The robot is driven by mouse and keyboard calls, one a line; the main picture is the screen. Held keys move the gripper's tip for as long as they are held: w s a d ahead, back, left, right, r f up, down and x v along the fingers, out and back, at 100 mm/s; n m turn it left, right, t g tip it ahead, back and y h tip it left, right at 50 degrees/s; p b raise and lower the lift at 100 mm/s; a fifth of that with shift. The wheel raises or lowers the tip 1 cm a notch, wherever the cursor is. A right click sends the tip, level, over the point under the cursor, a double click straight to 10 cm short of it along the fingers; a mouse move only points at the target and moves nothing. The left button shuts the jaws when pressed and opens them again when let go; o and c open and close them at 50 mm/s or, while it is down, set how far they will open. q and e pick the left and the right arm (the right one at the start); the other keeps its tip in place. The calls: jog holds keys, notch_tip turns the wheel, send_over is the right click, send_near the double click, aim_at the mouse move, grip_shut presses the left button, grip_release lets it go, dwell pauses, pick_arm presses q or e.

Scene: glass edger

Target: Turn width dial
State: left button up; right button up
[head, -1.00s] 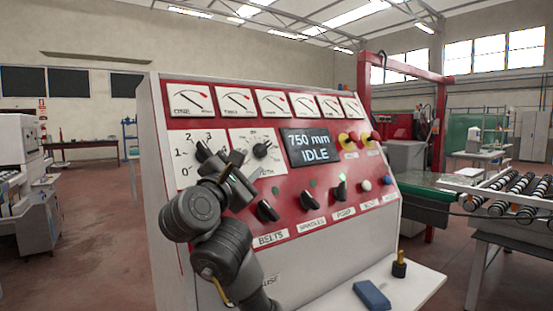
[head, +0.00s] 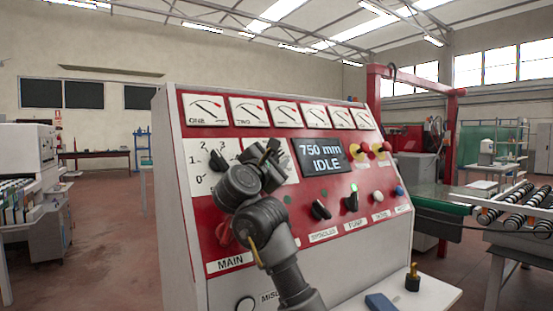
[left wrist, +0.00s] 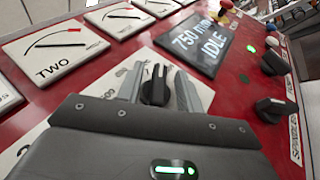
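The width dial, a black knob (left wrist: 155,86) on a white scale plate, shows in the left wrist view between the two fingers. Its white plate (head: 289,171) shows in the head view, partly hidden by my gripper. My left gripper (head: 268,150) is in front of this dial. In the left wrist view its fingers (left wrist: 158,90) are open, one on each side of the knob, with a visible gap on both sides. The display (head: 322,156) reads 750 mm IDLE. My right gripper is not in view.
Another dial (head: 217,160) is left of my gripper, partly hidden. A row of gauges (head: 249,111) runs above. The spindles knob (head: 320,209), pump knob (head: 351,202) and red and yellow buttons (head: 362,150) are to the right. A ledge with a blue block (head: 380,303) is below.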

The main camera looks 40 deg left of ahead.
pick_arm(q)
jog(key=shift+c, duration=0.7)
grip_shut()
jog(key=m+g+h+p, duration=0.1)
jog(key=h+p, duration=0.1)
jog(key=m+g+h+p, duration=0.1)
jog(key=m+h+p, duration=0.1)
jog(key=p, duration=0.1)
jog(key=shift+r+m, duration=0.3)
jog(key=shift+r, duration=0.1)
jog(key=shift+g+h+p, duration=0.3)
jog(key=shift+g+p, duration=0.05)
jog(key=shift+g, duration=0.05)
jog(key=m+g+h+p, duration=0.2)
jog(key=p, duration=0.9)
jog(key=shift+m+g, duration=0.3)
jog(key=shift+f+p, duration=0.3)
jog(key=shift+p, duration=0.6)
